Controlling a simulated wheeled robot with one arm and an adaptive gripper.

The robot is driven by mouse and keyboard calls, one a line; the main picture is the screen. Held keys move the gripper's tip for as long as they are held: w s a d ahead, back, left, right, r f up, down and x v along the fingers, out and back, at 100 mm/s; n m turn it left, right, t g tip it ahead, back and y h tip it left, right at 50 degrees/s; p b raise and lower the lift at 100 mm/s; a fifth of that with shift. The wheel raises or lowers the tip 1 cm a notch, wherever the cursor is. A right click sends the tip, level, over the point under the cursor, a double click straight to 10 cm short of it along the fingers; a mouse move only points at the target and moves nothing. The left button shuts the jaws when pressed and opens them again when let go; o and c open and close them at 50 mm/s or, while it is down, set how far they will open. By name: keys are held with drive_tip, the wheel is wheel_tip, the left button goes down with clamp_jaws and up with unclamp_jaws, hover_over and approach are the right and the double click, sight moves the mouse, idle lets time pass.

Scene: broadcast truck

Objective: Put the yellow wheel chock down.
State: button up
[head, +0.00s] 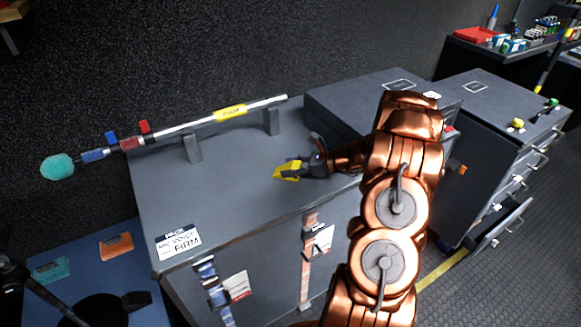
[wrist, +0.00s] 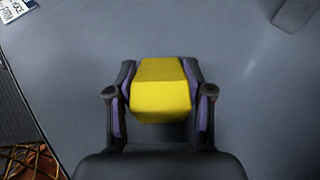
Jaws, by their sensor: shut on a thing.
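The yellow wheel chock (head: 287,171) is held between the fingers of my gripper (head: 300,168), over the grey top of a large case (head: 220,190). In the wrist view the yellow chock (wrist: 160,88) sits between both finger pads of my gripper (wrist: 160,100), which is shut on it. The grey surface (wrist: 230,50) lies beneath. I cannot tell whether the chock touches the surface or hangs a little above it.
A boom pole (head: 200,124) lies on two grey stands behind the chock. A raised grey box (head: 345,100) stands to the right. A label (head: 178,242) marks the front left corner. The case top left of the gripper is clear. An open drawer (head: 500,226) juts out at right.

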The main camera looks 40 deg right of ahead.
drive_tip(key=o, duration=1.2)
drive_tip(key=shift+r, duration=0.15)
drive_tip(key=b+v, duration=0.1)
drive_tip(key=v, duration=1.1)
drive_tip(key=s+a+r+n+g, duration=0.2)
drive_tip(key=a+n+g, duration=0.15)
drive_tip(key=a, duration=0.55)
drive_tip(key=s+a+r+n+g, duration=0.25)
drive_tip(key=a+n, duration=0.25)
drive_tip(key=a, duration=0.4)
drive_tip(key=s+a+r+n+g, duration=0.2)
drive_tip(key=a+n+g, duration=0.15)
drive_tip(key=a, duration=0.55)
drive_tip(key=s+a+r+n+g+h, duration=0.2)
drive_tip(key=s+a+n+g+h, duration=0.15)
drive_tip(key=s+a+n, duration=0.6)
drive_tip(key=s+d+n+h, duration=0.1)
drive_tip(key=s+n, duration=0.1)
drive_tip(key=s, duration=0.2)
drive_tip(key=s+d+n+h, duration=0.1)
drive_tip(key=s+n+h, duration=0.1)
drive_tip(key=s, duration=0.2)
drive_tip(key=s+d+n+h, duration=0.1)
drive_tip(key=s+n+h, duration=0.1)
drive_tip(key=s, duration=0.3)
drive_tip(key=shift+d+n+t, duration=0.25)
drive_tip(key=shift+t, duration=0.15)
